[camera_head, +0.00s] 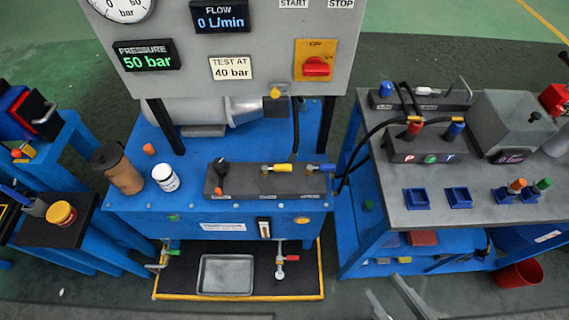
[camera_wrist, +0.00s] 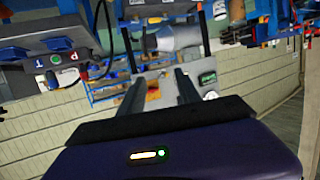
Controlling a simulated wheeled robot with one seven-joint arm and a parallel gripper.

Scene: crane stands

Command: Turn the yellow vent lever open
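A small yellow lever (camera_head: 280,168) sits on top of a dark grey valve block (camera_head: 232,181) on the blue bench, beside a blue-handled fitting (camera_head: 318,168). The lever lies roughly sideways along the block. My gripper (camera_head: 390,298) is at the bottom edge of the head view, low and to the right of the block, well apart from the lever. In the wrist view its two fingers (camera_wrist: 160,80) stand apart with nothing held between them. The wrist view looks upside down across the bench and panel, and I cannot make out the lever clearly there.
A grey panel (camera_head: 270,45) reads 50 bar and 0 L/min. A black knob (camera_head: 220,172), white jar (camera_head: 165,177) and brown cylinder (camera_head: 118,168) stand left of the lever. A grey table (camera_head: 420,222) with blue sockets is at right. A black hose hangs between them.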

